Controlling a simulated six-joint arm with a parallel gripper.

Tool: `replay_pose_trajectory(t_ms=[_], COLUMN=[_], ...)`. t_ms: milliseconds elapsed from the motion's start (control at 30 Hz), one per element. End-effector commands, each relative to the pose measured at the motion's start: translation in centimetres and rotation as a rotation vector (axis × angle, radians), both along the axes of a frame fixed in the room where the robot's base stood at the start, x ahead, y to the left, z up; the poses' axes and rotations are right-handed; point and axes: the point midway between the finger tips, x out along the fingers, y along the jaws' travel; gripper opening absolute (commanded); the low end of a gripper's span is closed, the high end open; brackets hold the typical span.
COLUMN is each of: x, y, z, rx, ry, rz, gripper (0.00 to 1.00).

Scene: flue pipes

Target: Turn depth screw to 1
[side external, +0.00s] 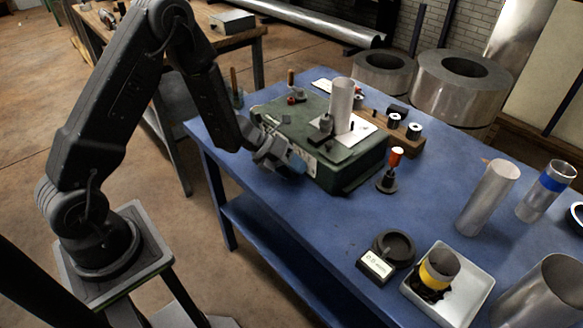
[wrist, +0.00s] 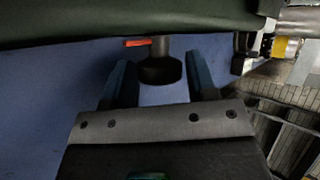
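The green machine (side external: 352,168) sits on the blue bench, with an upright grey pipe (side external: 341,105) on top. In the wrist view its dark green side (wrist: 120,18) crosses the top. A dark round knob (wrist: 160,70), apparently the depth screw, sticks out below that side, with a red pointer (wrist: 138,43) beside its shaft. My gripper (wrist: 158,64) is open, with one blue finger on each side of the knob and visible gaps to it. In the side view my gripper (side external: 292,162) is at the machine's near left end and hides the knob. No scale numbers are readable.
A red-handled tool (side external: 393,170) stands right of the machine. A black gauge (side external: 390,255) and a white tray (side external: 452,290) with a yellow-banded dark object (side external: 439,268) are at the front. Metal pipes (side external: 488,197) stand at the right. The bench middle (side external: 440,190) is clear.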

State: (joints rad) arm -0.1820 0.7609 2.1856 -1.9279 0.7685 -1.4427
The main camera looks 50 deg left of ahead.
Motion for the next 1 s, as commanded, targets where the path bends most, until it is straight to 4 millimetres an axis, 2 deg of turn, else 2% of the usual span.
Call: replay_pose_trajectory(t_ms=[33,333,667,1000], x=[0.00,-0.02,-0.02,-0.05], y=[0.02,0.07,-0.01,-0.30], z=[0.02,0.00,0.08,0.19], rx=[0.000,0.000,0.064,0.290], ry=[0.000,0.001,0.002,0.003], rz=[0.000,0.001,0.002,0.001], gripper=[0.47,0.20,0.20,0.20])
